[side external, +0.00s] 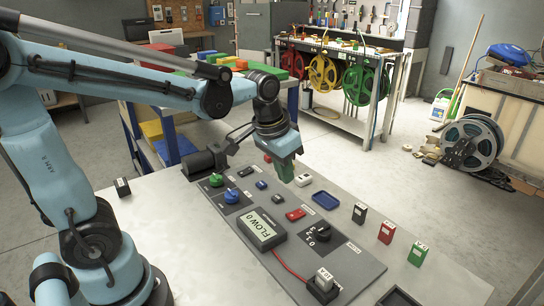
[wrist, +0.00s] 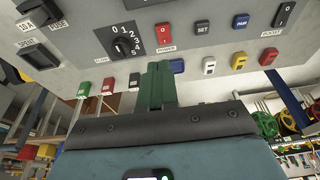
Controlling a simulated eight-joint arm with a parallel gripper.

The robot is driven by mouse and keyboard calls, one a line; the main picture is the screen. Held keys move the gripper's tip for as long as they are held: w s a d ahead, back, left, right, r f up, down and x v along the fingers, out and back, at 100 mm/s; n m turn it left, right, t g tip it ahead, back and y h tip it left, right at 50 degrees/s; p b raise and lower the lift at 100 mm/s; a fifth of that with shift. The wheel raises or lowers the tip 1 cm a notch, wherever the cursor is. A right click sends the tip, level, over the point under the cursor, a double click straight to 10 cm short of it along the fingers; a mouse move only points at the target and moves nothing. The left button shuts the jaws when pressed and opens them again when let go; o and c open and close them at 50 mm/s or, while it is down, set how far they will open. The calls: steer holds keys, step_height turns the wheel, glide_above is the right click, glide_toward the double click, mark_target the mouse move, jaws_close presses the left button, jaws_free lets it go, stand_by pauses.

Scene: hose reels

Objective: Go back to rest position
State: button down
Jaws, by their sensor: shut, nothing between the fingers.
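My gripper (side external: 284,172) hangs at the end of my arm above the far part of a grey control panel (side external: 345,262). Its green fingers are together and hold nothing; they also show closed in the wrist view (wrist: 161,72). The fingertips appear apart from the panel, though the exact gap is hard to tell. The panel carries a green knob (side external: 216,180), a blue knob (side external: 232,196), a FLOW display (side external: 262,230), a red switch (side external: 295,214) and a black rotary dial (side external: 317,234).
A blue tray (side external: 326,201) lies near the fingers. Black (side external: 359,212), red (side external: 387,231) and green (side external: 418,253) blocks stand along the panel's right edge. A grey block (side external: 323,280) rises at the near end. The white tabletop left of the panel is mostly clear.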

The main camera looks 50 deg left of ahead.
steer(key=s+t, duration=0.4)
steer(key=s, duration=0.3)
steer(key=shift+d, duration=0.35)
steer(key=shift+f, duration=0.1)
stand_by(0.4)
